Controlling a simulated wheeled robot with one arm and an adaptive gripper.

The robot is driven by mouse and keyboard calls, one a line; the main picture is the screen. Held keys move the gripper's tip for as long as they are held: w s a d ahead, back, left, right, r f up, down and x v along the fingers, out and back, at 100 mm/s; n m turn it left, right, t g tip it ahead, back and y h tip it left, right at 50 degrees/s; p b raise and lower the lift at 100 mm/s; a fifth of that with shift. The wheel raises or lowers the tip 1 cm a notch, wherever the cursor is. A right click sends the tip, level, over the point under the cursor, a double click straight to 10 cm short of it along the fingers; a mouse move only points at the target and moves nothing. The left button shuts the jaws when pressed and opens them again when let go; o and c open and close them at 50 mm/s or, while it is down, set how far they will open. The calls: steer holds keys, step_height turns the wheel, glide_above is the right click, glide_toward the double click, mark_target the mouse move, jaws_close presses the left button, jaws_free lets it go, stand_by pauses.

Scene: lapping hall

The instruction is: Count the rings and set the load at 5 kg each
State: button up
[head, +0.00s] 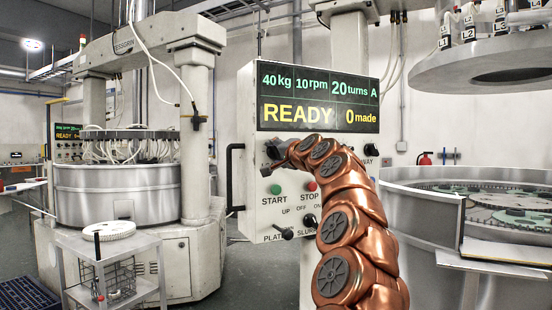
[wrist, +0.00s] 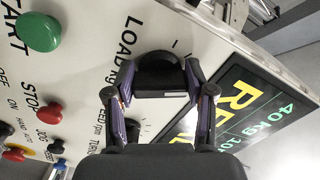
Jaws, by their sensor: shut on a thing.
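My gripper (wrist: 158,95) is shut on a black knob (wrist: 158,66) on the white control panel, with one finger on each side. The lettering beside the knob begins "LOAD". In the head view my gripper (head: 276,152) is at the panel's left side, and my arm hides part of the panel. The display (head: 318,102) reads 40 kg, 10 rpm, 20 turns, A, READY and 0 made. The lapping plate (head: 500,190) at the right carries dark and pale green round pieces. Its near parts are cut off, and I cannot tell a full ring count.
A green START button (head: 276,189) and a red STOP button (head: 312,186) sit below the knob. A second machine (head: 118,190) stands at the left, behind a cart (head: 110,245) with a white disc on top. A ledge (head: 505,249) juts from the right machine.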

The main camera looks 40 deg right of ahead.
stand_by(0.3)
steer(key=o, duration=1.2)
steer(key=shift+c, duration=0.2)
steer(key=v, duration=1.2)
stand_by(0.5)
